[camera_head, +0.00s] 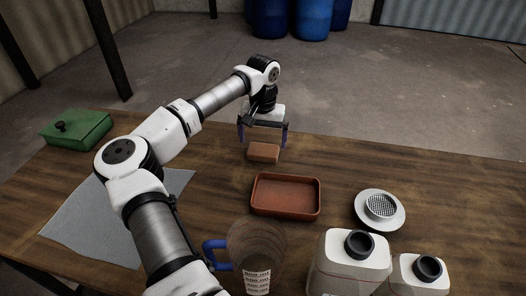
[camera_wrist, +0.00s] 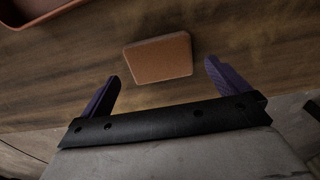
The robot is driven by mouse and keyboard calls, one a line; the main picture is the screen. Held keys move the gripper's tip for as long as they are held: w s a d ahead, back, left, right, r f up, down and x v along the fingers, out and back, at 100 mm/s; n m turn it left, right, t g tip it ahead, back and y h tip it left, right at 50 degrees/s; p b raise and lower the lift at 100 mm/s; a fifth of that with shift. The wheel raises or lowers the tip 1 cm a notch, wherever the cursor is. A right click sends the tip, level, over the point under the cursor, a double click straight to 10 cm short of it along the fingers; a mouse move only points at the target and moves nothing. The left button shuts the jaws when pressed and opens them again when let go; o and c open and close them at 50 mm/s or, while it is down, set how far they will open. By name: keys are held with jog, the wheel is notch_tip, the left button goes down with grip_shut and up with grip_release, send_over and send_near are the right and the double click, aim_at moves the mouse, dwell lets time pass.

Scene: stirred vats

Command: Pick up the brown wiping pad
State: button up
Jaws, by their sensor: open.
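The brown wiping pad (camera_head: 263,153) is a small flat block lying on the wooden table near its far edge. In the wrist view the pad (camera_wrist: 158,58) lies flat, ahead of the fingertips and roughly centred between them. My gripper (camera_head: 264,143) is open and empty, with its two purple fingers pointing down above the pad's far side. In the wrist view my gripper (camera_wrist: 162,69) shows its fingers spread wider than the pad, one to either side, and I see no contact.
A reddish-brown tray (camera_head: 286,213) sits just nearer than the pad. A strainer on a white dish (camera_head: 364,212), two white jugs (camera_head: 345,270), a clear pitcher with a blue handle (camera_head: 256,240), a grey cloth (camera_head: 75,222) and a green box (camera_head: 88,131) also stand on the table.

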aim_at(263, 149)
notch_tip(263, 149, down, 4)
jog(key=shift+f+p, duration=0.1)
jog(key=shift+p, duration=0.3)
jog(key=c, duration=0.8)
